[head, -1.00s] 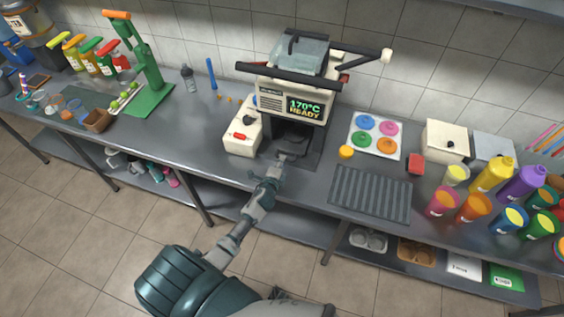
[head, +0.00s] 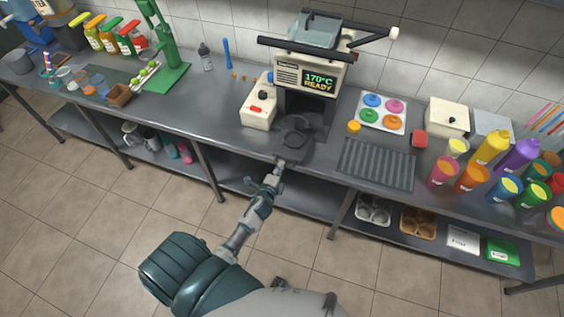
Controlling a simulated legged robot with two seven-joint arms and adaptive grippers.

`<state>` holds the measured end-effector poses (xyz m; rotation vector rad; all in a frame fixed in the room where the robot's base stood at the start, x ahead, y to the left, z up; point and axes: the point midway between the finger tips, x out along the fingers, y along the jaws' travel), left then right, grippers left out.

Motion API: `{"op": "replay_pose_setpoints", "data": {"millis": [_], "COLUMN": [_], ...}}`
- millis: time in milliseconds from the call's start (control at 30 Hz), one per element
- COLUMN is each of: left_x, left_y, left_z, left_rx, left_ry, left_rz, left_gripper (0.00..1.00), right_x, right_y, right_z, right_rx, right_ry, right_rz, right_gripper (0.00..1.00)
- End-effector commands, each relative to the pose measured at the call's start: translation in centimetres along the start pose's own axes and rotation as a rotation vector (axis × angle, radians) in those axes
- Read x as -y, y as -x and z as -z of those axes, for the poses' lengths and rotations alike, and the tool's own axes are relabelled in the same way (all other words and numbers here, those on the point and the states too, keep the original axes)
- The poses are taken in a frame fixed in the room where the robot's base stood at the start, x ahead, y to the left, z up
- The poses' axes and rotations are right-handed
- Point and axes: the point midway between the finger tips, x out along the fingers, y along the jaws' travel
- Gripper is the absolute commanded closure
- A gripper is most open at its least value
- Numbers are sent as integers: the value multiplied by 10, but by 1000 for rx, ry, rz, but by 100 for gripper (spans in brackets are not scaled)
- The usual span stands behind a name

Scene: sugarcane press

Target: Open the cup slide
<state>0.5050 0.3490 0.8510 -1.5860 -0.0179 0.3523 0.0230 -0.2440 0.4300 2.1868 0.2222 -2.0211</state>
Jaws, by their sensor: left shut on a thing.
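The press machine (head: 313,72), with a green "170°C READY" display, stands at the back of the counter. Its dark cup slide (head: 297,139) sticks out of the base toward the counter's front edge, with a round ring-like holder on top. My left gripper (head: 281,163) is at the front end of the slide, shut on it, near the counter's front edge. The fingertips are small and partly hidden against the dark slide. My right gripper does not show.
A white box with a red button (head: 259,106) stands just left of the slide. A ribbed dark mat (head: 376,165) and a lid tray (head: 381,111) lie to the right. Colourful cups and bottles (head: 490,148) crowd the far right. The floor in front is clear.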

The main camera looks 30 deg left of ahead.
Motion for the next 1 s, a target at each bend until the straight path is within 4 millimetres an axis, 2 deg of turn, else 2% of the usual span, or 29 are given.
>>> {"op": "replay_pose_setpoints", "data": {"millis": [200, 467, 500, 600, 867, 1000], "left_x": [-3, -4, -4, -4, -2, -4], "left_y": [9, 9, 9, 9, 9, 18], "left_z": [0, 0, 0, 0, 0, 0], "left_rx": [0, 1, 1, 1, 1, 1], "left_ry": [0, 0, 0, 0, -1, -1], "left_rz": [-2, -4, -4, -4, 0, -2], "left_gripper": [100, 100, 82, 62, 62, 62], "right_x": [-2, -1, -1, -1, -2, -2], "right_y": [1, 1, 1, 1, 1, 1], "right_z": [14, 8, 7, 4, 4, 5], "right_rx": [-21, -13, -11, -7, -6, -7], "right_ry": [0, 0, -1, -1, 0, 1], "right_rz": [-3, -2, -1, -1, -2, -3], "right_gripper": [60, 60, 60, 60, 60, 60]}}
